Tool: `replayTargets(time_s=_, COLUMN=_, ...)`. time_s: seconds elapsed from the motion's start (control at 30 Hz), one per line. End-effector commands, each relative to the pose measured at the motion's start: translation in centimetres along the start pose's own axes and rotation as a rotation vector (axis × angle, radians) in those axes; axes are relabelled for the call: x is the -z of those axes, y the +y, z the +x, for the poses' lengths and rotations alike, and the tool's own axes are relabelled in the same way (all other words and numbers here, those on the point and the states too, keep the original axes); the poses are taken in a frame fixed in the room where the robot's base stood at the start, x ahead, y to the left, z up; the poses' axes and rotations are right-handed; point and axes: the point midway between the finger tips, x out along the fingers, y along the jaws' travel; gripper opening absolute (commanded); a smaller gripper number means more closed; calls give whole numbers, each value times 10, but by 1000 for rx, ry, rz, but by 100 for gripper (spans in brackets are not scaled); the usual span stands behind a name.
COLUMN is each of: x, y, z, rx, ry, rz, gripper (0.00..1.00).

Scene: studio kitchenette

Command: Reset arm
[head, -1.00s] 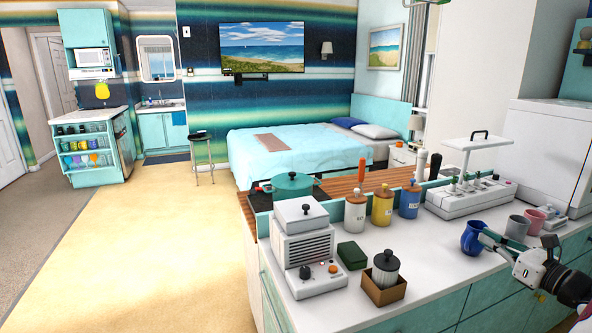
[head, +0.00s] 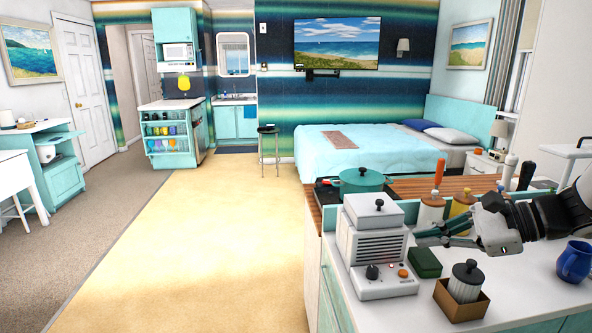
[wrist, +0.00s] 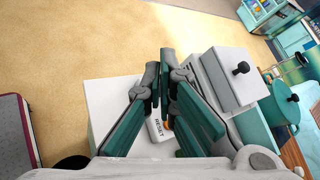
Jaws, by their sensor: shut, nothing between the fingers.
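My gripper (head: 420,240) is shut and empty. In the head view it reaches in from the right over the white counter, with its fingertips by the right side of a white boxy device (head: 370,245). The device has a grille, a dark knob and an orange button on its front.
On the counter (head: 525,290) stand a dark green box (head: 425,262), a grey lidded jar in a brown box (head: 461,303) and a blue mug (head: 574,262). Lidded canisters (head: 430,212) and a teal pot (head: 360,181) are behind. The yellow floor (head: 200,250) to the left is clear.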

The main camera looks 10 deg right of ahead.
Motion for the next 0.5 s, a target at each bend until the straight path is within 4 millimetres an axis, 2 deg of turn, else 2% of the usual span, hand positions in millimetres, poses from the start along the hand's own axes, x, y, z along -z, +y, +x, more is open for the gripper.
replayTargets(time_s=0.03, x=-20, y=18, z=19, rx=-90, ry=15, rz=-88, gripper=0)
replayTargets(time_s=0.2, x=-68, y=86, z=52, rx=-374, ry=68, rz=-382, gripper=0)
replayTargets(time_s=0.33, x=-89, y=139, z=60, rx=-569, ry=108, rz=-619, gripper=0)
replayTargets(time_s=0.5, x=-98, y=200, z=53, rx=-792, ry=159, rz=-946, gripper=0)
